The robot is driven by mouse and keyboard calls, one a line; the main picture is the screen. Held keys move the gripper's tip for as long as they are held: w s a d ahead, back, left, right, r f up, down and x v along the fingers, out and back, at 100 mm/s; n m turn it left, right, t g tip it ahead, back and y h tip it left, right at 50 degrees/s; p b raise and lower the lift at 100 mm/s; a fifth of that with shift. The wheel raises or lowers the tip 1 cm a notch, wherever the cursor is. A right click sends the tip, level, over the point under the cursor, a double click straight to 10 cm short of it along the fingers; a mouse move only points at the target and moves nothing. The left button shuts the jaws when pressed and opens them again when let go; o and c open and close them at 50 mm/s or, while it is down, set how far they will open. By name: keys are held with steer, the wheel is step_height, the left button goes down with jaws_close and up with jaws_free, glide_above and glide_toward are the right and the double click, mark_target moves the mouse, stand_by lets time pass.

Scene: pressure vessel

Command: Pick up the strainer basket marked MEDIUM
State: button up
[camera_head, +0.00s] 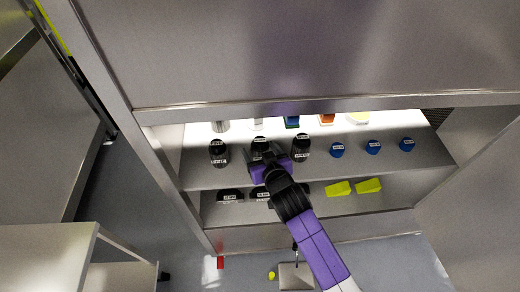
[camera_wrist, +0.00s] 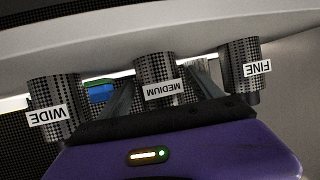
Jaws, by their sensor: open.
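The strainer basket marked MEDIUM (camera_wrist: 158,72) is a dark perforated cylinder with a white label, in the middle of the wrist view. In the head view it is the middle dark basket (camera_head: 260,145) on the upper shelf, partly hidden by my gripper. My gripper (camera_wrist: 164,78) is open, with one finger on each side of the MEDIUM basket in the wrist view. I cannot tell if either finger touches it. The basket marked WIDE (camera_wrist: 52,100) is at left and the one marked FINE (camera_wrist: 240,65) at right. In the head view my gripper (camera_head: 268,158) reaches into the cabinet.
Several blue-capped items (camera_head: 373,147) stand right on the same upper shelf (camera_head: 325,172). Below, the lower shelf holds dark labelled pieces (camera_head: 230,195) and yellow blocks (camera_head: 338,189). Colored items stand at the back. The cabinet's upper front edge (camera_head: 320,105) hangs above my arm.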

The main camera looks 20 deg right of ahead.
steer(key=shift+c, duration=0.4)
steer(key=c, duration=1.5)
steer(key=shift+r, duration=0.1)
